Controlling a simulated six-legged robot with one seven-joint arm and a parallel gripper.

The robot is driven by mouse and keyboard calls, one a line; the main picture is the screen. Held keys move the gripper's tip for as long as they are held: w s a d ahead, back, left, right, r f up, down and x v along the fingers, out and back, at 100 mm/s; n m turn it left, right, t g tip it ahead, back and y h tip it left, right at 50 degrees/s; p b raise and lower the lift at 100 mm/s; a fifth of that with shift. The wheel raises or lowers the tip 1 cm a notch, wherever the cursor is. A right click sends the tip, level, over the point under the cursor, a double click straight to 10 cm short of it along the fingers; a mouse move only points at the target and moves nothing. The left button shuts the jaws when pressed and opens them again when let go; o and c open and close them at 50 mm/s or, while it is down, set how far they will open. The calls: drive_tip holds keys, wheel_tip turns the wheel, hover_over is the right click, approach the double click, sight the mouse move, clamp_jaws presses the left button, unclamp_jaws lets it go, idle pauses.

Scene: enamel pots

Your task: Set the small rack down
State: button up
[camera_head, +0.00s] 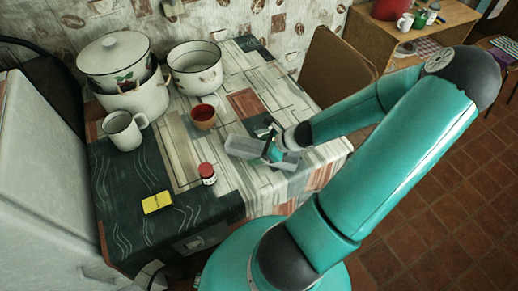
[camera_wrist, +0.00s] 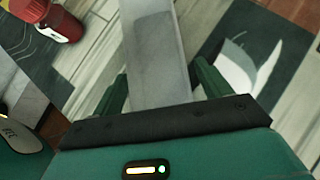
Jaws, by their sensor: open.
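The small rack (camera_head: 244,147) is a plain grey, long piece at the right part of the table, near its front edge. It appears to lie on the tabletop; its contact underneath is hidden. My gripper (camera_head: 268,151) is over its middle and covers part of it. In the wrist view the rack (camera_wrist: 155,50) runs away from me between the two green fingers of my gripper (camera_wrist: 161,88). The fingers stand open on either side of it. Whether either finger still touches it I cannot tell.
A red-brown cup (camera_head: 203,117) stands behind the rack, and a red-capped jar (camera_head: 207,174) to its left. A yellow box (camera_head: 157,203), a white mug (camera_head: 124,131) and enamel pots (camera_head: 196,68) are farther left. A chair (camera_head: 334,67) stands behind the table.

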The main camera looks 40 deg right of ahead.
drive_tip(key=v, duration=1.2)
drive_tip(key=shift+a+r, duration=0.1)
drive_tip(key=shift+a, duration=0.05)
